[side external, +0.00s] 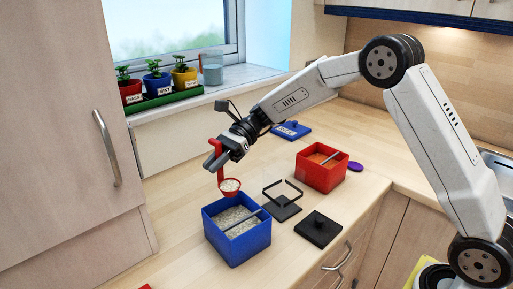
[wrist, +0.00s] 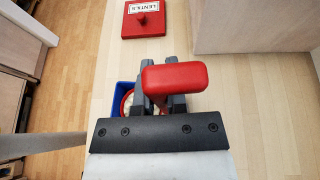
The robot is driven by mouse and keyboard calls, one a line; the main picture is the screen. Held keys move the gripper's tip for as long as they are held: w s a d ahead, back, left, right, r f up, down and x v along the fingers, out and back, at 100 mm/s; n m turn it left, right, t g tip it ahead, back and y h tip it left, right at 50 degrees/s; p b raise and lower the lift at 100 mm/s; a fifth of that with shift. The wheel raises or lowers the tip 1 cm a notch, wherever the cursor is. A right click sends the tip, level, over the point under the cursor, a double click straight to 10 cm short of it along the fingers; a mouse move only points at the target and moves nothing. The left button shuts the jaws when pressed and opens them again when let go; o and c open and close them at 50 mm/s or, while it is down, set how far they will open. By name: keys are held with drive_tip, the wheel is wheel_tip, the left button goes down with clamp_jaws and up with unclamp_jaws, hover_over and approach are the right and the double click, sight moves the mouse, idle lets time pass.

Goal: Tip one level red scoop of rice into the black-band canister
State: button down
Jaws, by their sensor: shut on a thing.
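My gripper (side external: 226,152) is shut on the handle of the red scoop (side external: 230,189); in the wrist view the gripper (wrist: 162,98) grips the red handle (wrist: 175,77). The scoop's bowl hangs low with pale rice in it, over or just above the blue box (side external: 238,248) of rice. I cannot tell whether the rice is level. The black-band canister (side external: 284,208) stands to the right of the blue box, with clear walls, a black band above and a black base. It looks empty. A black lid (side external: 318,229) lies beside it.
A red box (side external: 321,180) of orange lentils with a divider bar stands behind the canister. A blue lid (side external: 291,130) lies further back. A red lid labelled lentils (wrist: 144,18) lies on the worktop. Potted herbs (side external: 158,84) stand on the windowsill. A purple item (side external: 356,166) lies right.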

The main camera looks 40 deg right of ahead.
drive_tip(key=shift+w+d+r, duration=0.15)
drive_tip(key=shift+w+d, duration=0.25)
drive_tip(key=shift+d, duration=0.1)
drive_tip(key=w+d+r, duration=0.2)
drive_tip(key=d, duration=0.6)
drive_tip(key=w+d+r, duration=0.1)
drive_tip(key=w+d, duration=0.2)
drive_tip(key=d, duration=0.5)
drive_tip(key=shift+w+d+r, duration=0.15)
drive_tip(key=shift+d+r, duration=0.15)
drive_tip(key=shift+r, duration=0.05)
drive_tip(key=s+f+n+t, duration=0.2)
drive_tip(key=s+n, duration=0.1)
drive_tip(key=s, duration=0.3)
drive_tip(key=shift+s+d+f+t, duration=0.15)
drive_tip(key=shift+s+t, duration=0.15)
drive_tip(key=shift+s+n, duration=0.15)
drive_tip(key=shift+n, duration=0.15)
drive_tip(key=shift+s+n+t+y, duration=0.3)
drive_tip(key=shift+s+n+t, duration=0.2)
drive_tip(key=shift+s+n, duration=0.1)
